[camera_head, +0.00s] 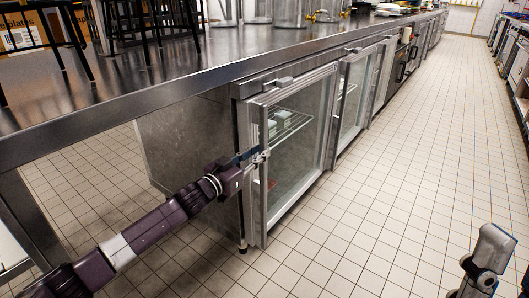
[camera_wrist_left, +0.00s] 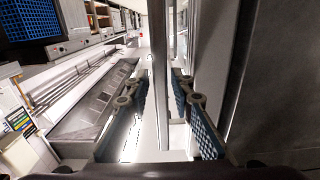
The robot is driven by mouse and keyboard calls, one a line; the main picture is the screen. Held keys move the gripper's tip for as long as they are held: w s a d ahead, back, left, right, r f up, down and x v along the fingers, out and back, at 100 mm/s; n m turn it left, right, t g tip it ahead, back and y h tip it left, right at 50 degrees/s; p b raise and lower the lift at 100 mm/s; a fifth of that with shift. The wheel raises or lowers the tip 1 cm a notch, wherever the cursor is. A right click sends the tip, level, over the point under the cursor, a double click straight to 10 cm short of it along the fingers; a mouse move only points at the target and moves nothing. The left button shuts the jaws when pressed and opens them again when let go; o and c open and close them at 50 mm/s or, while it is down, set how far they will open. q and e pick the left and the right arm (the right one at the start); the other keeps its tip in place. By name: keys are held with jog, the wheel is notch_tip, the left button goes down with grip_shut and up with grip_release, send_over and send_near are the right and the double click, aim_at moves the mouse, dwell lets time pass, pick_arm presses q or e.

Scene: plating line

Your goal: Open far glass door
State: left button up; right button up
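The far glass door (camera_head: 354,92) has a metal frame and sits in the steel counter, beyond the near glass door (camera_head: 303,136). The far door looks shut. The near door's left edge stands slightly out from the cabinet front, so it looks a little ajar. My left gripper (camera_head: 259,157) is at the near door's left edge, about mid-height. In the left wrist view a vertical metal bar (camera_wrist_left: 160,60) runs between its blue-padded, spread fingers (camera_wrist_left: 160,95), with gaps visible beside it.
The tiled aisle (camera_head: 420,150) right of the doors is clear. Part of my right arm (camera_head: 490,250) shows at lower right.

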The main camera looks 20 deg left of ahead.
aim_at(261, 151)
pick_arm(q)
jog(key=shift+b+x, duration=0.4)
jog(key=shift+x, duration=1.3)
grip_shut()
